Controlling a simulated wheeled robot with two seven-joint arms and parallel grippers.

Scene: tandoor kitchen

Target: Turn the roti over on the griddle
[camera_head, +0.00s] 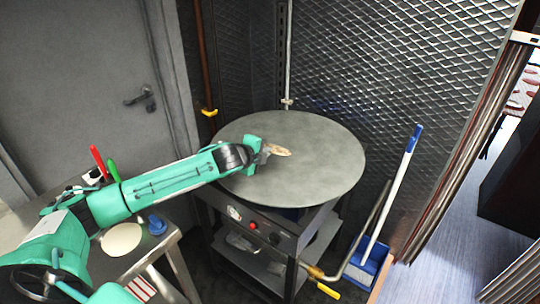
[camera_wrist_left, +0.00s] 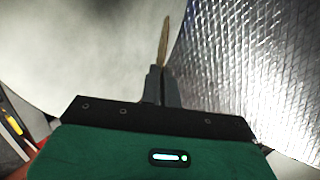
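The round grey griddle (camera_head: 310,175) stands on a steel stand in the middle of the head view. My left gripper (camera_head: 264,152) reaches over it from the left. The tan roti (camera_head: 279,150) sticks out from its fingertips over the griddle and looks narrow. In the left wrist view the roti (camera_wrist_left: 163,42) shows edge-on as a thin brown strip. The dark fingers of my left gripper (camera_wrist_left: 162,72) are close together on its near end. I cannot tell whether the roti touches the griddle. My right gripper is not in view.
A steel table (camera_head: 165,247) at the lower left bears a pale flat disc (camera_head: 122,239) and a blue object (camera_head: 157,225). A metal mesh wall (camera_head: 390,60) stands close behind the griddle. A blue-and-white long-handled tool (camera_head: 395,190) leans at the right. Most of the griddle is bare.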

